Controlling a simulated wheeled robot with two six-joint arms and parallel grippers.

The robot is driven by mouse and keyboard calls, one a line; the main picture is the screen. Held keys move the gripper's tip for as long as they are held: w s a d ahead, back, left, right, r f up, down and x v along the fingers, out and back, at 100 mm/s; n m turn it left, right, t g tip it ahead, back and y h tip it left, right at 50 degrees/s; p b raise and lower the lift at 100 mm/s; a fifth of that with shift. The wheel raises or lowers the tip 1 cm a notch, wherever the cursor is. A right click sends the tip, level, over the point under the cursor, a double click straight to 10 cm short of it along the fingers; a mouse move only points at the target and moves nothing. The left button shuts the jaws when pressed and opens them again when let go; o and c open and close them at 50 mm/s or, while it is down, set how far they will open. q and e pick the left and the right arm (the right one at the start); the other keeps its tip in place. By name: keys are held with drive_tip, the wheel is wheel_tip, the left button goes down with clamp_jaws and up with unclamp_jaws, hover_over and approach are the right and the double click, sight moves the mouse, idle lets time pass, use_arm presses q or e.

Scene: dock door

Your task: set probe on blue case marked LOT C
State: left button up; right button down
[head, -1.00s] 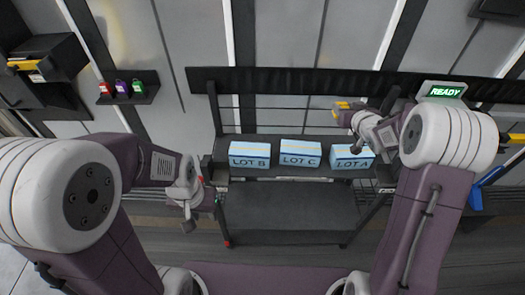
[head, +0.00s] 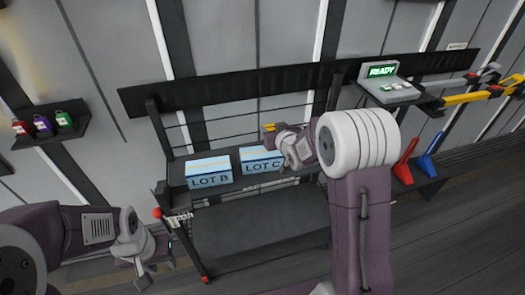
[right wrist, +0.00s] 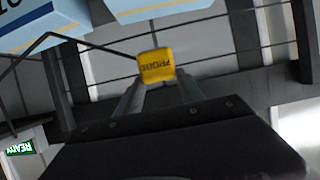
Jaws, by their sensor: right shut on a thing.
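The blue case marked LOT C (head: 262,163) stands on the rack shelf, right of the blue case marked LOT B (head: 209,173). My right gripper (head: 277,135) is just above and behind LOT C's top in the head view. It is shut on the yellow probe (head: 268,128), whose lettered face (right wrist: 157,66) shows between the fingers in the right wrist view. The probe looks apart from the case. My left gripper (head: 146,280) hangs empty at the lower left, away from the cases; its jaw opening is unclear. LOT A is hidden behind my right arm.
The dark rack (head: 255,225) has a rail behind the shelf. A READY display (head: 382,71) stands on a ledge to the right, near red (head: 405,160) and blue (head: 430,150) handled things. A small shelf at left holds coloured padlocks (head: 43,125).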

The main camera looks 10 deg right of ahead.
drive_tip(key=a, duration=0.1)
drive_tip(key=a+f, duration=0.2)
drive_tip(key=shift+s+a, duration=0.1)
drive_tip(key=shift+a, duration=0.15)
wheel_tip(320, 180, down, 3)
drive_tip(key=shift+f+b, duration=0.1)
drive_tip(key=shift+b, duration=0.35)
drive_tip(key=shift+f, duration=0.4)
drive_tip(key=shift+r, duration=0.1)
drive_tip(key=c, duration=0.7)
unclamp_jaws()
drive_tip(key=shift+f, duration=0.2)
